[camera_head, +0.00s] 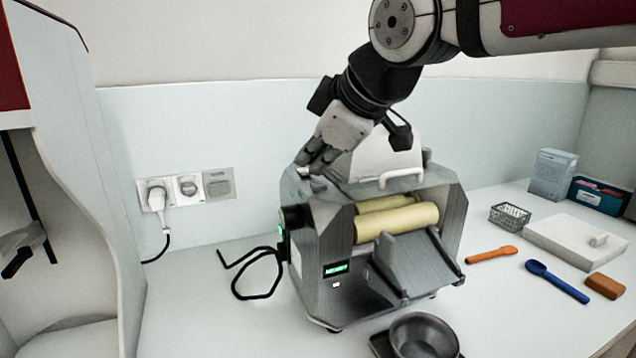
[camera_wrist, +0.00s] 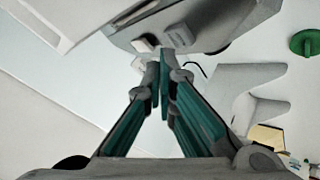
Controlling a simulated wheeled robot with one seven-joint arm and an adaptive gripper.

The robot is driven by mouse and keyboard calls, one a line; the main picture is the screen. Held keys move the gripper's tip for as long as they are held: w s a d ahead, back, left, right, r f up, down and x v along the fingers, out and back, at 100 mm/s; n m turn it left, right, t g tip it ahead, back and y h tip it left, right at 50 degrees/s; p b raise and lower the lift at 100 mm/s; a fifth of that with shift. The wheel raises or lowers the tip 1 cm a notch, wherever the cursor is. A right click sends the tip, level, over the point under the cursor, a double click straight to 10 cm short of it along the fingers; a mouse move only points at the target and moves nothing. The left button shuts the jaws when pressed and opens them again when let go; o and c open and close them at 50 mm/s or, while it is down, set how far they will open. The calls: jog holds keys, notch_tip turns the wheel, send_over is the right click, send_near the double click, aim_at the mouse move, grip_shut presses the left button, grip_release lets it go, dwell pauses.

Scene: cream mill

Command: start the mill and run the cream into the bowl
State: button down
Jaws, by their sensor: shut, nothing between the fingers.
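The mill (camera_head: 318,245) stands on the counter with pale yellow rollers (camera_head: 398,222), a sloping metal apron (camera_head: 415,262) in front and a small lit green display (camera_head: 336,269). A dark grey bowl (camera_head: 424,338) sits in front of the mill below the apron, partly cut off by the frame. My gripper (camera_head: 313,160) is at the mill's upper left edge, fingers pointing down, shut and empty. In the wrist view its closed fingertips (camera_wrist: 159,80) are near pale block-like parts (camera_wrist: 180,36) on a grey body; I cannot tell whether they touch. No cream is distinguishable on the apron.
A plug (camera_head: 157,194) sits in the wall socket, and a black cable (camera_head: 252,280) loops left of the mill. To the right are an orange spatula (camera_head: 491,255), a blue spoon (camera_head: 556,280), a brown block (camera_head: 604,286), a wire basket (camera_head: 510,216) and a white slab (camera_head: 570,240).

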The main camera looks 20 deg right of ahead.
aim_at(315, 184)
jog(key=shift+f+b, duration=0.3)
jog(key=shift+f, duration=0.1)
jog(key=shift+f+b, duration=0.3)
jog(key=shift+f, duration=0.1)
dwell(0.5)
jog(key=shift+r, duration=0.1)
jog(key=shift+r+p, duration=0.45)
jog(key=shift+r, duration=0.25)
jog(key=shift+r+p, duration=1.55)
jog(key=shift+r, duration=1.05)
jog(key=shift+f, duration=0.1)
